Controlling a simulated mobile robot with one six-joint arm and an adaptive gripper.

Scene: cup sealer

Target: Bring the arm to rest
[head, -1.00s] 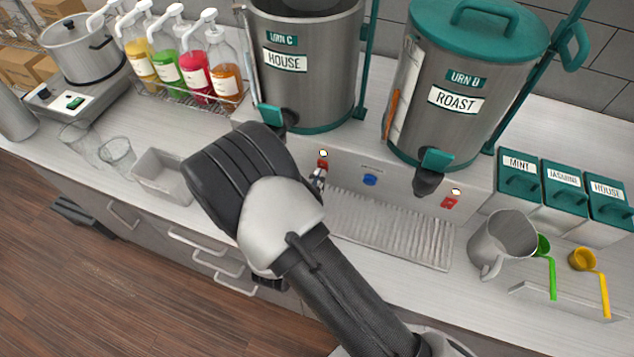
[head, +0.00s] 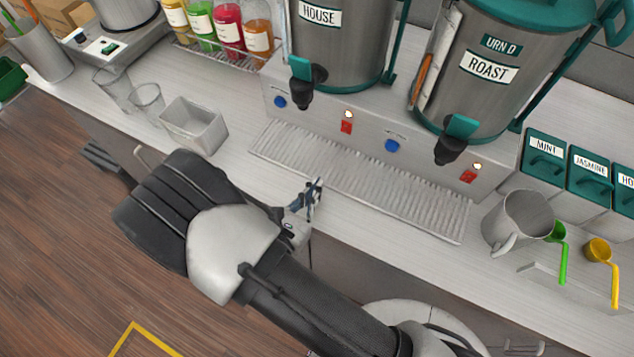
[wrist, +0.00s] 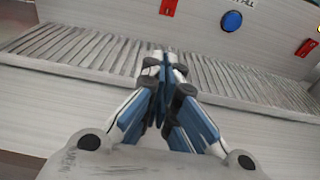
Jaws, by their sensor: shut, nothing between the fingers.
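My gripper (head: 312,192) is shut and empty. In the head view it is over the front part of the white counter, in front of the ribbed drip tray (head: 424,216). In the wrist view my gripper (wrist: 164,68) points toward the drip tray (wrist: 225,78), with its blue fingertips together. My bent arm reaches in from the bottom of the head view and hides part of the counter's front edge.
The HOUSE urn (head: 335,45) and ROAST urn (head: 475,75) stand behind the tray. A metal pitcher (head: 517,222), green scoop (head: 560,250) and yellow scoop (head: 600,255) are at right. A grey bin (head: 193,126) and two clear cups are at left.

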